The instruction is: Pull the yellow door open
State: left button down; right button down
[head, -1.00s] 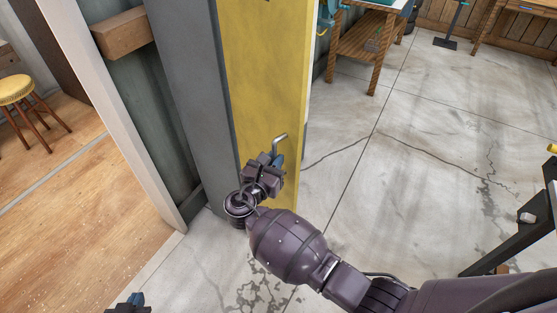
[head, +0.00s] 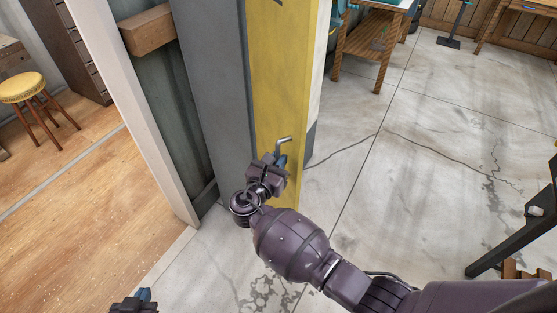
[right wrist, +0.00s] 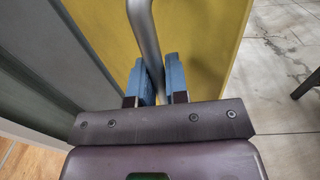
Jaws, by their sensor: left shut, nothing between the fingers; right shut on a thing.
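The yellow door (head: 279,75) stands upright left of centre in the head view, next to a dark grey frame (head: 215,80). A bent metal handle (head: 284,141) sticks out from its face. My right gripper (head: 279,163) is shut on the handle. In the right wrist view the handle bar (right wrist: 146,38) runs down between the blue fingers (right wrist: 156,82), with the yellow door (right wrist: 200,40) behind. My left gripper (head: 142,297) is low at the bottom edge of the head view, away from the door, shut and empty.
A wooden floor with a yellow stool (head: 24,88) lies left beyond a white post (head: 125,100). Concrete floor (head: 400,190) on the right is open. A wooden workbench (head: 370,45) stands at the back, and a dark slanted beam (head: 515,235) is at right.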

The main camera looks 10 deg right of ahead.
jog(key=shift+a+r, duration=0.15)
jog(key=shift+a, duration=0.05)
dwell(0.4)
jog(key=c, duration=1.1)
grip_release()
jog(key=shift+w, duration=0.1)
jog(key=shift+c, duration=0.2)
